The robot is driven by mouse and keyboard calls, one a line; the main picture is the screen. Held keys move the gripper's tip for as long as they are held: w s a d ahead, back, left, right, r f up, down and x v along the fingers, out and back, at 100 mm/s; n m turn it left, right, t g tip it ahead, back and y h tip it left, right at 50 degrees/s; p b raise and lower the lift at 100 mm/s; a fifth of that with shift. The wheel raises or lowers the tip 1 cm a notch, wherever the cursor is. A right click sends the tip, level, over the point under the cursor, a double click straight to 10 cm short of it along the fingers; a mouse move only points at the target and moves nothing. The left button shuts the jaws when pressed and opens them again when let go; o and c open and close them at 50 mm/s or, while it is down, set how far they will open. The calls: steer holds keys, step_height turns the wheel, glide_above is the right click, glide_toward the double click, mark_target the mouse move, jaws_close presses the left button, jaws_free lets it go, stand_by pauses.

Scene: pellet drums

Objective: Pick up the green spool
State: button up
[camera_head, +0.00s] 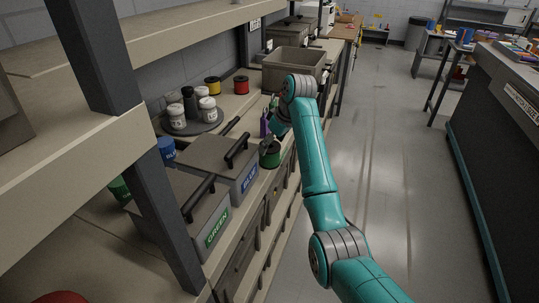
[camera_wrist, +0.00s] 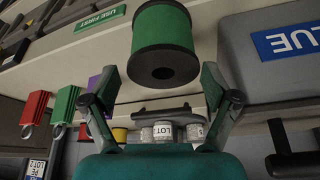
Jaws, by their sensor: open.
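The green spool (camera_head: 270,157), with dark flanges, stands on the counter by its front edge, beside the grey bin labelled BLUE. In the wrist view the spool (camera_wrist: 162,30) is large at the top centre, one dark flange facing me, its top cut by the picture edge. My gripper (camera_wrist: 160,82) is open and empty, one finger on each side below the spool in the picture. The spool lies just beyond the fingertips; I cannot tell the exact gap. In the head view my gripper (camera_head: 279,124) is small and partly hidden by my arm, close above the spool.
The BLUE bin (camera_head: 217,160) and GREEN bin (camera_head: 187,205), with black handles, stand to the left. Behind are a turntable (camera_head: 205,127) of jars, yellow (camera_head: 212,86) and red (camera_head: 242,85) spools, and an open grey crate (camera_head: 292,67).

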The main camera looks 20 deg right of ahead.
steer(key=shift+s+x, duration=0.15)
steer(key=shift+x, duration=1.2)
steer(key=shift+s+x, duration=0.15)
steer(key=shift+x, duration=1.2)
steer(key=shift+f, duration=0.1)
steer(key=c, duration=1)
